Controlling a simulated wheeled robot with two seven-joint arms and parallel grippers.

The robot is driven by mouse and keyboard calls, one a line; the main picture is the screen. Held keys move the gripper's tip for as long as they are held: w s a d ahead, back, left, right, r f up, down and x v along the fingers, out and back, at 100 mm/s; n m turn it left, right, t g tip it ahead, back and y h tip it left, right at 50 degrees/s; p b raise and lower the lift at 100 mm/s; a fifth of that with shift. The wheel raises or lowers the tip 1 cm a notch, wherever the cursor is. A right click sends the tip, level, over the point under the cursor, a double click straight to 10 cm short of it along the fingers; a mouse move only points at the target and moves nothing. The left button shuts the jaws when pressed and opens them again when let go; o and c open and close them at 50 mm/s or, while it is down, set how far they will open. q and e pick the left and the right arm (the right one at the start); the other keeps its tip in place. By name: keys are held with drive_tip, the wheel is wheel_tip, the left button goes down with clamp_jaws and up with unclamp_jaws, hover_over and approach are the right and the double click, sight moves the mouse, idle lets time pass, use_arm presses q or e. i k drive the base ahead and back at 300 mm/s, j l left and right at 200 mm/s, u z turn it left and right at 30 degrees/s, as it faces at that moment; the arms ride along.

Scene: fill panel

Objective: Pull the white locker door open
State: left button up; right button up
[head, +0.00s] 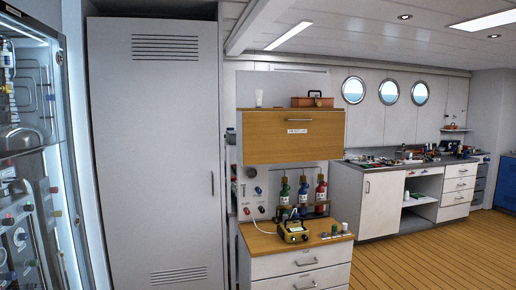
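The white locker door (158,150) stands tall at the left of the head view. It has slotted vents near its top and bottom, and a small slim handle (212,183) on its right edge at mid height. The door looks shut or nearly shut in its frame. Neither of my grippers shows in the view.
A lit panel cabinet (30,150) stands at the far left, beside the locker. Open wooden floor (430,262) lies at the right.

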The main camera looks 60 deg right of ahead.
sight(154, 85)
drive_tip(key=i+l+z, duration=0.1)
drive_tip(key=i+z, duration=0.15)
drive_tip(key=z, duration=0.15)
drive_tip(key=i+z, duration=0.2)
drive_tip(key=z, duration=0.25)
drive_tip(key=i+j+z, duration=0.1)
drive_tip(key=i+z, duration=0.15)
drive_tip(key=z, duration=0.15)
drive_tip(key=i+j+z, duration=0.15)
drive_tip(key=z, duration=0.25)
drive_tip(key=i, duration=0.05)
